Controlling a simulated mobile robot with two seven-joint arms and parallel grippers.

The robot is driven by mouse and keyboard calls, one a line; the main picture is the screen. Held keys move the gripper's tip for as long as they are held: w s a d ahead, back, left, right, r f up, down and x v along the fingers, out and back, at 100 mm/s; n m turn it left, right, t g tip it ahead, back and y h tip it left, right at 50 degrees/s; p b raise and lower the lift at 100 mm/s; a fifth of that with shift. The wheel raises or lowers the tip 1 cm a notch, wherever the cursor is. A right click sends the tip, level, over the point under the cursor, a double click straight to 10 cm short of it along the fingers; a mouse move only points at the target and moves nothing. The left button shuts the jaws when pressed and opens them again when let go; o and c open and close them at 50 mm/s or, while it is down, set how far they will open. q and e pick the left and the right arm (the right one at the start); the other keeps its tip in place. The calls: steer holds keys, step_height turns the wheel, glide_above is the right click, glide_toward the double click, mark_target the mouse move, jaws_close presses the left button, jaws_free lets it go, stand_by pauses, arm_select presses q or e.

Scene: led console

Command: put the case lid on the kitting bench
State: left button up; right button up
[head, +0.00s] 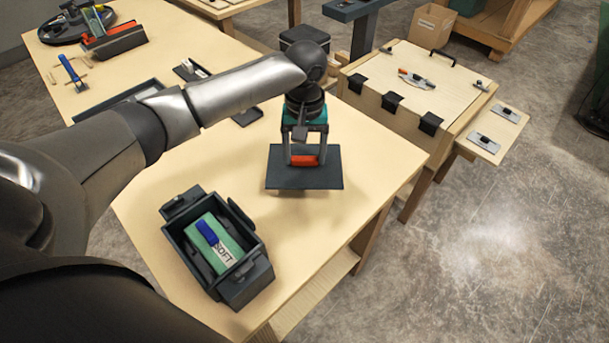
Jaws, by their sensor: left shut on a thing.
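The case lid (325,178) is a flat dark panel with a red handle. My left gripper (304,160) comes down onto it from above and is shut on the red handle. The lid is level over the right part of a light wooden bench (165,190), which I take for the kitting bench. I cannot tell whether the lid touches the bench top or hangs just above it. An open dark case (250,287) stands nearer on the same bench, apart from the lid. My right gripper is not in view.
In the case lies a green block (213,243) marked SOFT with a blue piece on it. A dark tray (95,105) and small parts lie farther back. A wooden chest (430,88) with black clasps stands beyond the bench's right edge. Bench top around the lid is clear.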

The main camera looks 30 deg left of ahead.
mark_target(305, 164)
arm_select(q)
step_height(305, 164, down, 6)
steer(key=shift+f+b, duration=0.1)
steer(key=shift+b, duration=0.55)
steer(key=shift+f, duration=0.15)
steer(key=shift+f, duration=0.15)
steer(key=o, duration=1.3)
steer(key=shift+o, duration=0.2)
steer(key=shift+r, duration=0.2)
step_height(305, 164, up, 12)
steer(key=p, duration=0.2)
steer(key=shift+p, duration=0.35)
